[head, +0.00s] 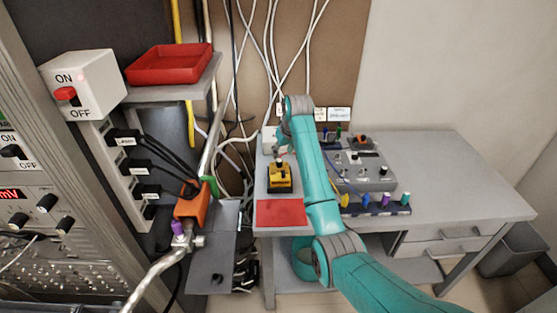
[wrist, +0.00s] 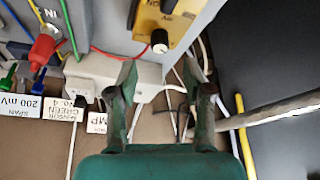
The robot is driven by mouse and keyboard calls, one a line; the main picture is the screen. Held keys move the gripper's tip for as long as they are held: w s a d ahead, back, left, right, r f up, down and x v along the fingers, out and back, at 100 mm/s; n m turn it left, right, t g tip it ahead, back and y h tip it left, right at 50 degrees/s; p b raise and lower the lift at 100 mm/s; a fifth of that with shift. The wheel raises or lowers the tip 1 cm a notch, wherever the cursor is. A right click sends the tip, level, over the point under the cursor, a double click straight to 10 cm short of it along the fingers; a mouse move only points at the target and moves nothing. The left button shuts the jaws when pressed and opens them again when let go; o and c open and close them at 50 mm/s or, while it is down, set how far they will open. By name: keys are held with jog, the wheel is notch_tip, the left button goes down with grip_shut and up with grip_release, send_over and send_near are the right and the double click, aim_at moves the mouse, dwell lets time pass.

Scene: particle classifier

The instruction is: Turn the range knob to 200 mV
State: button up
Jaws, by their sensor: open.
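My gripper (wrist: 160,70) is open and empty in the wrist view, its two dark green fingers apart. A black knob with a white top (wrist: 159,41) on a yellow unit (wrist: 172,12) lies just beyond the gap between the fingertips. I cannot read whether it is the range knob. In the head view the yellow unit (head: 280,178) stands on the table, left of my teal arm; my fingers are not clear there. A wall label reading SPAN 200 mV (wrist: 30,106) is at the left of the wrist view. A rack panel with a red mV display (head: 11,194) has several black knobs (head: 47,203).
A grey control box (head: 372,173) with knobs and a wire is partly behind my arm. A red mat (head: 281,213) lies in front of the yellow unit. A red tray (head: 169,64) is on the shelf. Cables hang behind the table; its right side (head: 455,180) is clear.

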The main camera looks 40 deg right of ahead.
aim_at(279, 161)
jog(key=x, duration=0.7)
jog(key=shift+s, duration=0.1)
jog(key=shift+c, duration=0.2)
grip_shut()
